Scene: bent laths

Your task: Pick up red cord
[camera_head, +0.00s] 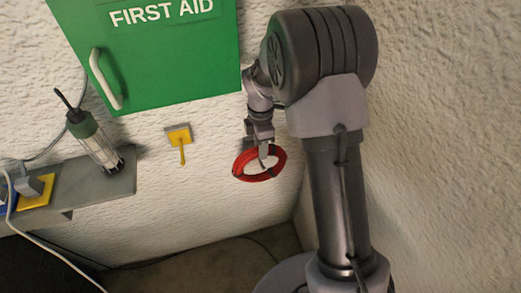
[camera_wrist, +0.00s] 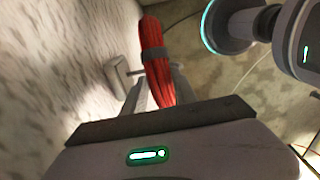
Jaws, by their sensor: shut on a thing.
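The red cord (camera_head: 240,169) is a coiled ring with dark bands. It hangs in the air below my gripper (camera_head: 262,150), in front of the white wall. In the wrist view the red cord (camera_wrist: 160,75) runs up from between the fingers of my gripper (camera_wrist: 160,95), with a dark band around it. The gripper is shut on the coil. The fingertips are partly hidden by the cord and the gripper body.
A yellow hook (camera_head: 180,138) on the wall is empty, left of the cord. A green first aid cabinet (camera_head: 150,55) hangs above. A grey shelf (camera_head: 105,185) at left bears a lamp (camera_head: 95,140). A thin cable crosses the floor (camera_head: 215,262).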

